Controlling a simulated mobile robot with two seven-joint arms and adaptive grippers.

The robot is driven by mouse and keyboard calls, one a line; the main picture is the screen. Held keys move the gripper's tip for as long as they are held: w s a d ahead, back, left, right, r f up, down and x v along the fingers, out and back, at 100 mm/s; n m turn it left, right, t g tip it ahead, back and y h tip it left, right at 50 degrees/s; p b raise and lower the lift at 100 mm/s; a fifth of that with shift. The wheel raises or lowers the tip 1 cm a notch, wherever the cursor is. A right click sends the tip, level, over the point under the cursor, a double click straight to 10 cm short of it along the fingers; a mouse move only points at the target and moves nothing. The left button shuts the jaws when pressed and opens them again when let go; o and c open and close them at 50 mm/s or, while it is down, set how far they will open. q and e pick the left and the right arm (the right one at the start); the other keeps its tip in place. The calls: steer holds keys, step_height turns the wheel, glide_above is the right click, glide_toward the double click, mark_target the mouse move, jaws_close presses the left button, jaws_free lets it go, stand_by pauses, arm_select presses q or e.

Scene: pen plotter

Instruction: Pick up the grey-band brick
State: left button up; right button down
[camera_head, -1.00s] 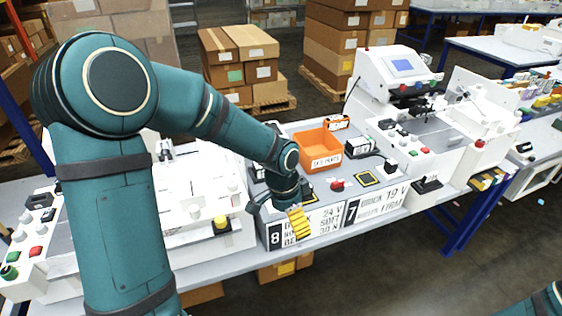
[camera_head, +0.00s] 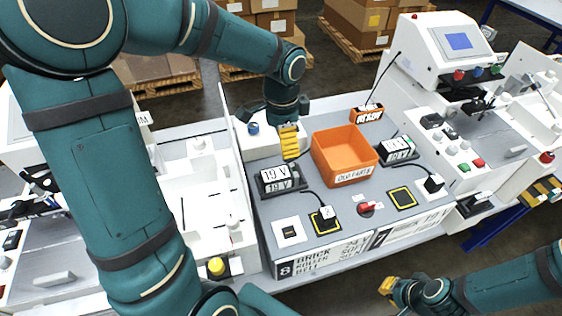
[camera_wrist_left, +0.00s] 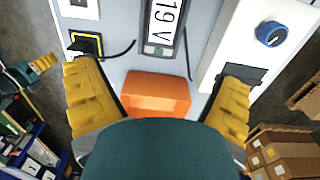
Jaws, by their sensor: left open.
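A black power brick (camera_head: 283,180) with a white 19 V label lies on the grey panel, left of the orange bin. It also shows in the left wrist view (camera_wrist_left: 165,28), at the top between the fingers. A second black brick (camera_head: 398,150) lies right of the bin.
The orange bin (camera_head: 343,175) stands close to the right of my left gripper. A blue knob (camera_head: 253,128) is on a white box at its left. Cables, yellow-framed pads (camera_head: 403,198) and a red switch (camera_head: 367,208) occupy the panel front. An orange surface (camera_wrist_left: 155,92) shows between the fingers.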

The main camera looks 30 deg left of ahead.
mark_target(283, 172)
arm_select(q)
step_height(283, 172, down, 9)
steer(key=shift+r+b, duration=0.2)
steer(key=shift+b, duration=0.5)
steer(key=f, duration=0.3)
steer(key=f+b, duration=0.1)
steer(key=f, duration=0.1)
steer(key=shift+w+f, duration=0.1)
steer(key=shift+w, duration=0.15)
steer(key=c, duration=1.4)
